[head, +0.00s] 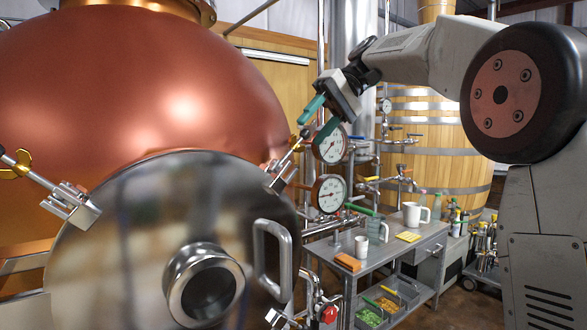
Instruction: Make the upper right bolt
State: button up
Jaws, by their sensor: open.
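The round steel door (130,225) stands against the copper vessel (130,85). The upper right bolt (291,155) is a thin steel rod at the door's upper right rim. It slants up and right from a steel lug (281,175), with its far end close below my gripper. I cannot tell whether the rod sits fully in the lug's slot. My gripper (318,120) has two green fingers, apart and pointing down and left. I see nothing between them. Whether a finger touches the bolt's end is unclear.
The upper left bolt (40,180) has a yellow wing nut (15,165). A door handle (272,258) sticks out at right. Two gauges (331,145) (328,193) and pipes stand behind my gripper. A grey bench (385,255) holds mugs and blocks. A wooden vat (430,140) stands behind.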

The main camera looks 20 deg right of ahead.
aim_at(306, 133)
jog(key=shift+x, duration=1.55)
jog(key=shift+w+a+r, duration=0.1)
jog(key=shift+a, duration=0.05)
